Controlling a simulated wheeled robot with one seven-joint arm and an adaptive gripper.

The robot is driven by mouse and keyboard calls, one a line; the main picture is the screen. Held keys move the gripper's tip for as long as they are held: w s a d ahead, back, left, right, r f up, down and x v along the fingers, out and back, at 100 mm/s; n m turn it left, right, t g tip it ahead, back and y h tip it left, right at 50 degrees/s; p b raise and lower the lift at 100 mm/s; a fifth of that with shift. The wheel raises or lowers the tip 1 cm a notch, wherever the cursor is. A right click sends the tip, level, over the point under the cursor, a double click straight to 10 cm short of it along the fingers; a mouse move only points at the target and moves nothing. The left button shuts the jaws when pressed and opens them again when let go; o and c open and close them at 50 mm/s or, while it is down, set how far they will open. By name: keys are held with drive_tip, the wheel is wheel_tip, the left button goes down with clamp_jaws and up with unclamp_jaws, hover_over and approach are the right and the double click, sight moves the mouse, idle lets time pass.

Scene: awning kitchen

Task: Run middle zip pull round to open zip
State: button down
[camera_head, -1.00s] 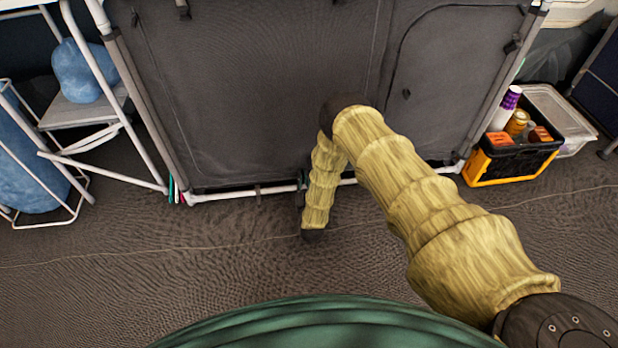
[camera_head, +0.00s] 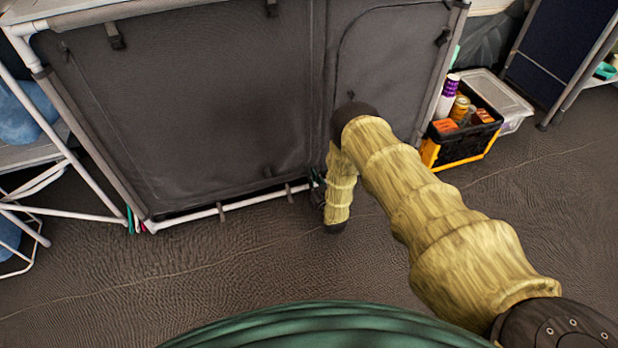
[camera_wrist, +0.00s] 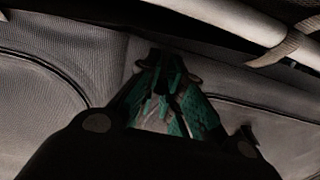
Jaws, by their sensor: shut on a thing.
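The grey fabric cupboard (camera_head: 190,110) has a wide front panel at left and a door panel (camera_head: 395,60) with a curved zip seam at right. My gripper (camera_head: 318,185) is low at the cupboard's front, by the bottom bar, partly hidden by my arm. In the wrist view its green-padded fingers (camera_wrist: 165,80) are closed together against the fabric strip between two curved zip seams, the left (camera_wrist: 50,68) and the right (camera_wrist: 265,108). The middle zip pull is hidden between the fingers.
A pale bottom bar (camera_head: 190,215) runs along the cupboard's foot. A black and orange crate (camera_head: 455,150) with bottles and a clear tub (camera_head: 510,105) stand at right. A white frame shelf (camera_head: 35,155) stands at left. The floor (camera_head: 150,285) in front is clear.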

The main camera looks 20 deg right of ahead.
drive_tip(key=shift+s+d+f, duration=0.1)
drive_tip(key=shift+d, duration=0.25)
drive_tip(key=c, duration=1.5)
unclamp_jaws()
drive_tip(key=shift+d, duration=0.1)
drive_tip(key=shift+c, duration=0.2)
drive_tip(key=shift+a, duration=0.2)
drive_tip(key=s, duration=1.2)
drive_tip(key=shift+d, duration=0.3)
